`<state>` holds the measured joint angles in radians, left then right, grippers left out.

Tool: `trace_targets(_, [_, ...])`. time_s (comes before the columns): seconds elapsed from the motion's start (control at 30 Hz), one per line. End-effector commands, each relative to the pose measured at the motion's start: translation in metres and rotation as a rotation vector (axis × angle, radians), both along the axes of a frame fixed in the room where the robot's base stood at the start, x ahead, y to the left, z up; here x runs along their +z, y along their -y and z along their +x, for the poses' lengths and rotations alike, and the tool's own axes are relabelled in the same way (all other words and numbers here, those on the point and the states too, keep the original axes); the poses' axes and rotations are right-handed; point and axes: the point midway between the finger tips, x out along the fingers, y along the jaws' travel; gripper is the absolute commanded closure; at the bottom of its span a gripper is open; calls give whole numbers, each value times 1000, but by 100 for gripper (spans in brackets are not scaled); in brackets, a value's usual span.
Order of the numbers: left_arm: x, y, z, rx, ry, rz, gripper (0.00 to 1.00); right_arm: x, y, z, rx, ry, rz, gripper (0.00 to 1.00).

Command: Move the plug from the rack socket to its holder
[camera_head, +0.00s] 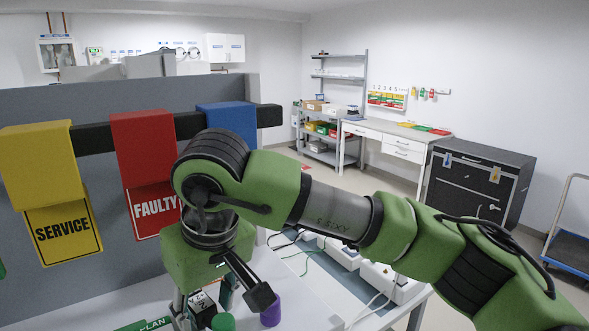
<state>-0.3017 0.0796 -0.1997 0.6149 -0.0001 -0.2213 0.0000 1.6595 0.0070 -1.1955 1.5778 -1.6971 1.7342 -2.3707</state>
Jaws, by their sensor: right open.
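My right gripper (222,303) points down over the white table, low in the head view. Its fingers are apart, one dark finger reaching right beside a purple cylinder (270,313). A small black and white block marked 2 (201,306) and a green round piece (223,322) show below and between the fingers. I cannot tell whether the fingers touch any of them. I cannot make out the plug, the rack socket or the holder for certain; my right arm and gripper cover part of this area. My left gripper is not in view.
A grey panel (90,100) stands behind the table, with a yellow SERVICE sign (63,229), a red FAULTY sign (152,209) and a blue block (228,120) on a dark rail. White units with cables (392,284) stand right of the gripper, partly behind my arm.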

Motion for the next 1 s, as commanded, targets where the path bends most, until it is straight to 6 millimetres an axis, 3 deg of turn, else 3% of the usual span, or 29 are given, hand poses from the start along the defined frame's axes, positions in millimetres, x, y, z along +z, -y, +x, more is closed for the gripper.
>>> trace_targets(0.17, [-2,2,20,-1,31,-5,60,-7,-2,1,0,-1,1,60])
trace_targets(0.5, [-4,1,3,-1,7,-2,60,-7,-2,1,0,1,1,60])
trace_targets(0.77, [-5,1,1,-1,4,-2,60,-6,-2,1,0,1,1,60])
trace_targets(0.93, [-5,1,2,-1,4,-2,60,-6,-2,1,-1,-1,1,100])
trace_targets(1.0, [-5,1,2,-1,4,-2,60,-7,-2,1,-1,-1,1,100])
